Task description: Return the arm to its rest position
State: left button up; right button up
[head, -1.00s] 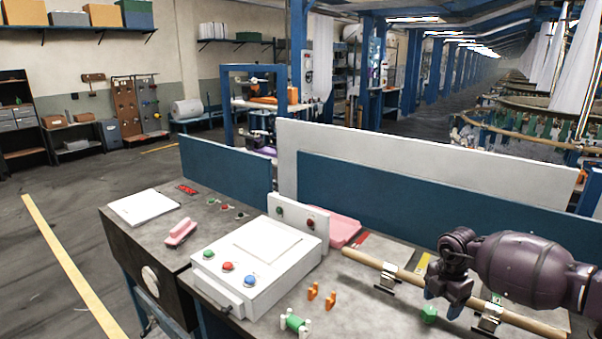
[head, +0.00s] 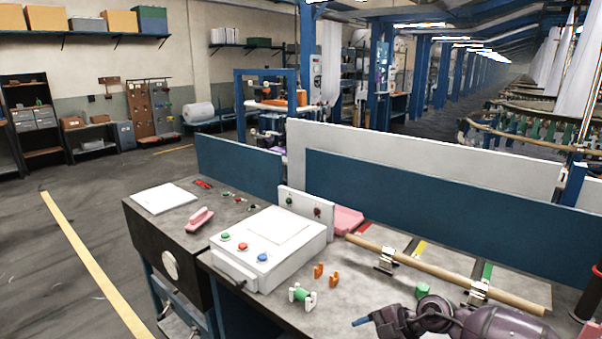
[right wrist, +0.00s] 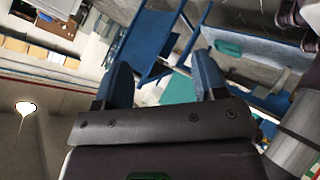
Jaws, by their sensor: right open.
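My right gripper (head: 362,321) is at the bottom right of the head view, at the front edge of the workbench (head: 330,322). A blue fingertip shows there. In the right wrist view its two blue fingers (right wrist: 160,82) stand apart with nothing between them. My right arm (head: 470,322) comes in from the lower right. My left gripper is not in view.
A wooden rod (head: 445,272) lies in metal holders on the bench, with a green piece (head: 423,290) beside it. A white control box (head: 268,250), a green spool (head: 302,296) and orange pegs (head: 320,271) stand to the left. Blue and white panels (head: 430,205) close the back.

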jog(key=s+a+r+m+t+y, duration=0.3)
jog(key=a+r+m+t, duration=0.2)
jog(key=r+m+t, duration=0.45)
jog(key=s+d+f+m+h, duration=0.3)
jog(key=s+d+m+h, duration=0.2)
jog(key=d+m+h, duration=0.25)
jog(key=s+d+f+m+h, duration=0.4)
jog(key=s+d+m+h, duration=0.2)
jog(key=d+h, duration=0.15)
jog(key=s+d+f+g, duration=0.1)
jog(key=s+g, duration=0.2)
jog(key=s, duration=0.3)
jog(key=s+d+f+m+g+y, duration=0.1)
jog(key=s+f+g, duration=0.15)
jog(key=s, duration=0.45)
jog(key=s+d+g, duration=0.1)
jog(key=s+g, duration=0.2)
jog(key=s, duration=0.3)
pick_arm(q)
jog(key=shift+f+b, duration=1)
jog(key=shift+b, duration=0.45)
pick_arm(e)
jog(key=w+f+t, duration=0.3)
jog(key=f+t, duration=0.1)
jog(key=f, duration=0.3)
jog(key=w+f+t+y, duration=0.1)
jog(key=w+f+t, duration=0.2)
jog(key=f, duration=0.3)
jog(key=shift+w+f+t, duration=0.4)
jog(key=shift+w, duration=0.4)
